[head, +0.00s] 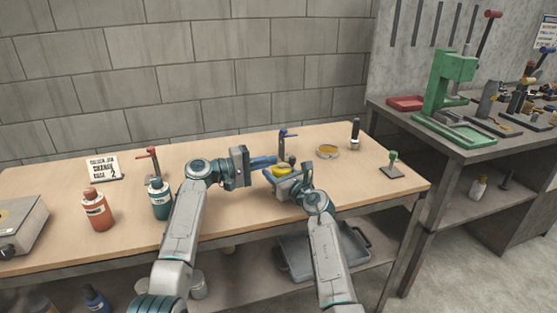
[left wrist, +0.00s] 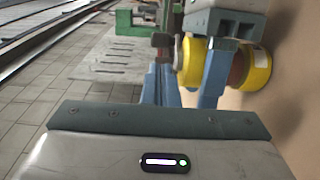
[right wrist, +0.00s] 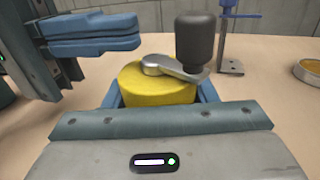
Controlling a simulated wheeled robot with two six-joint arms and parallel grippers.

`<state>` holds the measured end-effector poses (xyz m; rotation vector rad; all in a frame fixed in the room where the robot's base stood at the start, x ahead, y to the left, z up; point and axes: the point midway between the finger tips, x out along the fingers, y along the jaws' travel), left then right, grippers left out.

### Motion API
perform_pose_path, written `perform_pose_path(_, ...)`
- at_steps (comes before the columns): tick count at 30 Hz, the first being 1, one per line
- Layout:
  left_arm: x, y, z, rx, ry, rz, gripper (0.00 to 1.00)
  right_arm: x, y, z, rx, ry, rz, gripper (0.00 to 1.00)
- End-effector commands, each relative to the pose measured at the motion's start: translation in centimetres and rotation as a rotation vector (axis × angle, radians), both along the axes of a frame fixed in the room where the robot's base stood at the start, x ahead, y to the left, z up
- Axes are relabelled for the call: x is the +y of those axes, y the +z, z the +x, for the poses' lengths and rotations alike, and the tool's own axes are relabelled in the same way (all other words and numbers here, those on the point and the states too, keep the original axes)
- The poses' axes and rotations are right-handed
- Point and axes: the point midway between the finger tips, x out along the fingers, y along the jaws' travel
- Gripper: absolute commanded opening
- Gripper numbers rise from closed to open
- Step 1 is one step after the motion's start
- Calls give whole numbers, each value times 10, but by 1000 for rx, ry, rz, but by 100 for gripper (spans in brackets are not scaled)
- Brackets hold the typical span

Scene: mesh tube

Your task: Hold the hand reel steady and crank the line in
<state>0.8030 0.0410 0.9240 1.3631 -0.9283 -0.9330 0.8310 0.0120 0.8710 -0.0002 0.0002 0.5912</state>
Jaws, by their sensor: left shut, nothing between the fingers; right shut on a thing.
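The hand reel is a yellow drum (right wrist: 150,88) with a metal crank arm (right wrist: 178,69) and an upright black knob (right wrist: 195,42). It also shows as a small yellow shape in the head view (head: 282,169) and at right in the left wrist view (left wrist: 257,70). My right gripper (head: 284,173) is shut on the reel, a blue finger on each side. My left gripper (head: 270,161) is shut and empty, left of the reel. Its blue fingers (right wrist: 95,36) are apart from the knob in the right wrist view. No line can be made out.
A round dish (head: 327,151) and dark cylinder (head: 355,134) are to the right.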

Motion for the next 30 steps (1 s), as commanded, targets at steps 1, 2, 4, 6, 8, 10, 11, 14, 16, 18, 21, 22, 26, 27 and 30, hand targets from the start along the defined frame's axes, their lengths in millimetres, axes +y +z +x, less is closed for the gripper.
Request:
perform_pose_path(1,10,0,-3,-1,3,3,0,0,0,0,0,0,0,25)
perform_pose_path(2,13,0,-5,-1,2,1,0,0,0,0,0,0,0,25)
perform_pose_path(4,22,0,-8,0,1,0,0,0,0,0,0,0,0,25)
perform_pose_path(6,28,0,-11,-2,1,2,8,0,0,0,0,0,0,25)
perform_pose_path(8,31,0,-12,-10,1,5,20,0,0,0,0,0,0,25)
perform_pose_path(10,32,0,-14,-39,2,15,33,0,0,0,0,0,0,25)
perform_pose_path(11,32,0,-15,-60,4,25,36,0,0,0,0,0,0,25)
perform_pose_path(14,33,0,-17,-176,12,71,36,0,0,0,0,0,0,25)
perform_pose_path(16,33,0,-20,-294,19,119,36,0,0,0,0,0,0,25)
perform_pose_path(18,33,0,-23,-428,29,177,36,0,0,0,0,0,0,25)
perform_pose_path(21,34,0,-28,-624,40,263,36,0,0,0,0,0,0,25)
perform_pose_path(22,34,0,-30,-685,44,289,36,0,0,0,0,0,0,25)
perform_pose_path(26,35,1,-36,-935,59,405,36,0,0,0,0,0,0,25)
perform_pose_path(27,35,1,-38,-1007,63,438,36,0,0,0,0,0,0,25)
perform_pose_path(30,35,2,-43,-1167,71,515,36,0,0,0,0,0,0,25)
